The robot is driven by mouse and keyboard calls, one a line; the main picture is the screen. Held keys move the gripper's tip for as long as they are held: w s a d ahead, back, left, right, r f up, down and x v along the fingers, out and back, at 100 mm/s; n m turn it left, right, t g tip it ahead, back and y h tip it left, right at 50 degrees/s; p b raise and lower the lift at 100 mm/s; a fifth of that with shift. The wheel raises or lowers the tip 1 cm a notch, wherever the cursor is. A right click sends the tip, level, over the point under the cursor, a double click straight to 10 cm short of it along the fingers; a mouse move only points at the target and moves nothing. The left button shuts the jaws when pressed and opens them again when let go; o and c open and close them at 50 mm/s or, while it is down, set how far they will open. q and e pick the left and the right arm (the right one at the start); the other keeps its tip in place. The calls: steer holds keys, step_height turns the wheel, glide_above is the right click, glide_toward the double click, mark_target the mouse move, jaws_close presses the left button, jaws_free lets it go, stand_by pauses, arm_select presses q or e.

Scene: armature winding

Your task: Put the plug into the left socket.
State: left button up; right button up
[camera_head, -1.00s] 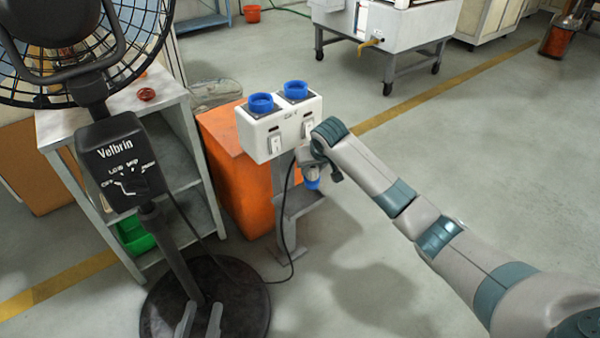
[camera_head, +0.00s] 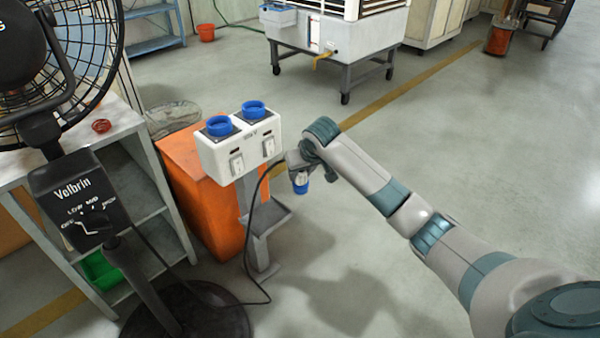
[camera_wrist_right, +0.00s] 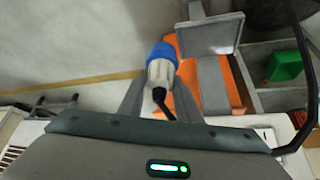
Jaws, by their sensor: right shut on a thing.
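The white socket box (camera_head: 243,144) stands on a grey post, with two blue round sockets on top. The left socket (camera_head: 220,126) and the right socket (camera_head: 254,109) show no plug in them. My right gripper (camera_head: 299,176) is to the right of the box and lower than its top, apart from it. It is shut on the blue and white plug (camera_head: 301,184), whose blue end points down. In the right wrist view the plug (camera_wrist_right: 162,65) sits between the fingers, its black cable leaving from the near end. My left gripper is not in view.
A black fan (camera_head: 70,195) stands at the left beside a grey shelf (camera_head: 160,165). An orange bin (camera_head: 205,205) is behind the socket post. The black cable (camera_head: 247,240) hangs by the post to the floor.

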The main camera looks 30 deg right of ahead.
steer(key=shift+r, duration=0.1)
steer(key=shift+a+r, duration=0.25)
steer(key=s+a+r, duration=1.1)
steer(key=shift+n, duration=0.3)
steer(key=s, duration=0.2)
steer(key=s+a+r, duration=0.1)
steer(key=s, duration=0.2)
steer(key=s+r, duration=0.1)
steer(key=s, duration=0.2)
steer(key=shift+a+r, duration=0.1)
steer(key=shift+a, duration=0.2)
steer(key=shift+w, duration=0.1)
